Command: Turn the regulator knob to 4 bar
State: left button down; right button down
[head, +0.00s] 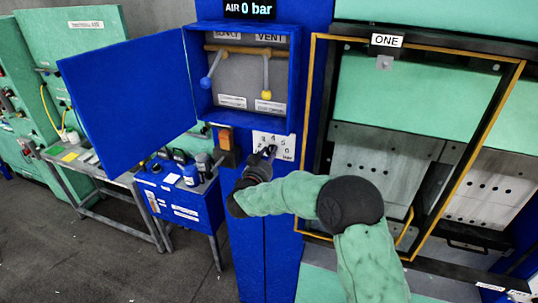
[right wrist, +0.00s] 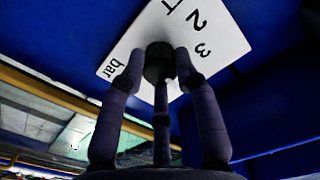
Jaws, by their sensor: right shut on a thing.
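The regulator knob (right wrist: 160,58) is black and sits on a white dial plate (right wrist: 212,52) in the right wrist view. The plate shows the figures 2 and 3 and the word "bar" there; the arm and knob hide part of it. In the head view the plate (head: 289,142) is on the blue column, with some figures readable. My right gripper (right wrist: 161,62) has its fingers around the knob and is shut on it. A pointer setting on the knob cannot be made out. The air display (head: 250,9) reads 0 bar. My left gripper is not in view.
Above the dial is an open blue cabinet (head: 293,75) with a blue-handled lever (head: 206,82) and a yellow-handled lever (head: 266,94). Its door (head: 125,95) swings out left. An orange switch (head: 227,158) is just left of the dial. A press marked ONE (head: 387,40) stands right.

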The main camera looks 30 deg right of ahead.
jog(key=shift+r, duration=0.15)
jog(key=c, duration=0.9)
grip_release()
jog(key=v, duration=1.2)
